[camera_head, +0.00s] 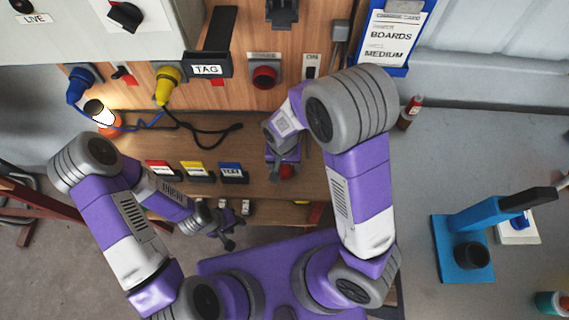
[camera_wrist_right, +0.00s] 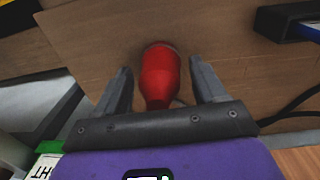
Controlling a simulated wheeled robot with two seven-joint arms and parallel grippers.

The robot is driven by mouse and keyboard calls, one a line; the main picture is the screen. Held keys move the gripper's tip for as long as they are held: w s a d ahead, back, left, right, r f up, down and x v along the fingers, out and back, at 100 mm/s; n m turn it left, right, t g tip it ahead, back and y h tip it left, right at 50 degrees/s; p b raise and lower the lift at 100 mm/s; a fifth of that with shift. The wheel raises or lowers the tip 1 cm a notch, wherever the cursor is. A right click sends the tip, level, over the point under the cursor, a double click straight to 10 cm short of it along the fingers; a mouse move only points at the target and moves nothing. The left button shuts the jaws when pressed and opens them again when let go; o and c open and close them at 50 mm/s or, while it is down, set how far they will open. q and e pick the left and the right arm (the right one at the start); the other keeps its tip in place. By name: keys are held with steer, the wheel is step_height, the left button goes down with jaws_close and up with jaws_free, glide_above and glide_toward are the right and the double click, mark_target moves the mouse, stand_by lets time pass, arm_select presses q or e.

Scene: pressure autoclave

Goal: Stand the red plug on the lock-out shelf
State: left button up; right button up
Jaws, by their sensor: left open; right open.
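The red plug (camera_wrist_right: 161,75) is between the two open fingers of my right gripper (camera_wrist_right: 160,72) in the right wrist view, with a gap on each side. Its wide end is against or close to the brown wooden surface. My left gripper (camera_head: 228,241) is open and empty, low in front of the bench edge. I cannot tell for sure which wooden surface is the lock-out shelf.
Red (camera_head: 160,169), yellow (camera_head: 197,171) and blue (camera_head: 232,173) labelled holders stand on the wooden bench (camera_head: 215,147). A blue plug (camera_head: 81,80) and a yellow plug (camera_head: 167,81) with cables are at the wooden panel. A blue press (camera_head: 463,250) stands on the grey counter at right.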

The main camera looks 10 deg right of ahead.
steer(key=shift+r, duration=0.1)
steer(key=shift+r, duration=0.3)
steer(key=r+p, duration=0.1)
steer(key=r, duration=0.2)
steer(key=r+p, duration=0.1)
steer(key=r, duration=0.3)
steer(key=r+p, duration=0.2)
steer(key=r, duration=0.2)
steer(key=shift+w+a+r, duration=0.1)
steer(key=shift+a+r, duration=0.15)
